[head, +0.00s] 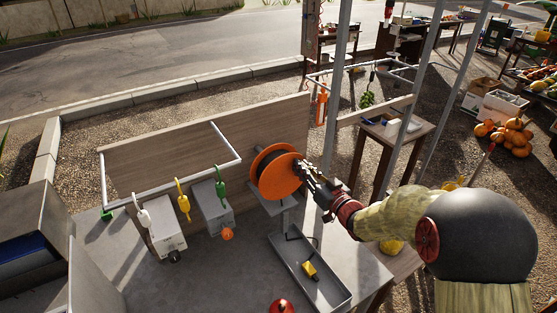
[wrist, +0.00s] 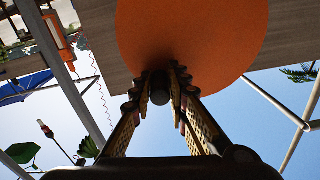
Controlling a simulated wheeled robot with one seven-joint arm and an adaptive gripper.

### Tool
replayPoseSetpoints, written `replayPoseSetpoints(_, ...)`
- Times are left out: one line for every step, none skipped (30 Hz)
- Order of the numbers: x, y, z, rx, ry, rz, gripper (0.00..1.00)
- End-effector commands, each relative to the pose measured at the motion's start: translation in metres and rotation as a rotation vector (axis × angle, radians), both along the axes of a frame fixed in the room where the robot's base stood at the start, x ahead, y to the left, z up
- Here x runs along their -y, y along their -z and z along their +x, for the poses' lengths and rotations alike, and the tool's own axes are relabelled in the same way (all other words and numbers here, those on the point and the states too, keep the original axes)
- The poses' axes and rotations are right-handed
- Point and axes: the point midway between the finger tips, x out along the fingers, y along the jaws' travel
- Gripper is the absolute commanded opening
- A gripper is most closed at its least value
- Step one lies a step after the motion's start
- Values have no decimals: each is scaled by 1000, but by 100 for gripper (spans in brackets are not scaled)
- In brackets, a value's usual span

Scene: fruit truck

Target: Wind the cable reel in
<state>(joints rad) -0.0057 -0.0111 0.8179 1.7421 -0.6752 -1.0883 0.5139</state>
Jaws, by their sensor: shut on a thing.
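The cable reel (head: 277,173) is an orange disc with a dark drum behind it, standing on a grey post at the right end of the bench. In the wrist view its orange face (wrist: 192,35) fills the top middle. A small dark knob (wrist: 160,88) stands out from the face. My gripper (head: 306,172) is at the right side of the disc. In the wrist view my gripper (wrist: 160,82) has its two fingertips closed on the knob, one on each side. The cable itself is hidden or too small to tell.
A grey tray (head: 309,268) with a yellow object lies below the reel. Left are two grey boxes (head: 212,207) and white, yellow and green plugs hanging from a white rail (head: 170,190). A wooden board (head: 200,150) stands behind. Metal poles (head: 338,90) rise near my arm.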

Motion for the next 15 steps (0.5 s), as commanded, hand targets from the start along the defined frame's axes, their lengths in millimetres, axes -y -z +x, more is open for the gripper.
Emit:
replayPoseSetpoints(3, 8, 2, -3, 2, -1, 10)
replayPoseSetpoints(4, 10, 2, -3, 2, -1, 10)
replayPoseSetpoints(6, 12, 3, -3, 2, -1, 10)
replayPoseSetpoints(6, 13, 4, -3, 2, -2, 10)
replayPoseSetpoints(7, 13, 4, -3, 1, -2, 10)
replayPoseSetpoints(7, 14, 4, -3, 1, -2, 10)
replayPoseSetpoints(7, 14, 4, -3, 1, -2, 10)
replayPoseSetpoints(7, 13, 4, -2, 0, -2, 10)
replayPoseSetpoints(7, 13, 4, -2, 0, -2, 10)
replayPoseSetpoints(7, 12, 4, -2, 0, -2, 10)
replayPoseSetpoints(7, 12, 4, -2, 0, -2, 10)
replayPoseSetpoints(7, 12, 4, -2, 0, -2, 10)
replayPoseSetpoints(7, 12, 4, -2, 0, -1, 10)
replayPoseSetpoints(7, 12, 4, -2, 0, -1, 10)
replayPoseSetpoints(7, 13, 5, -2, 0, -1, 10)
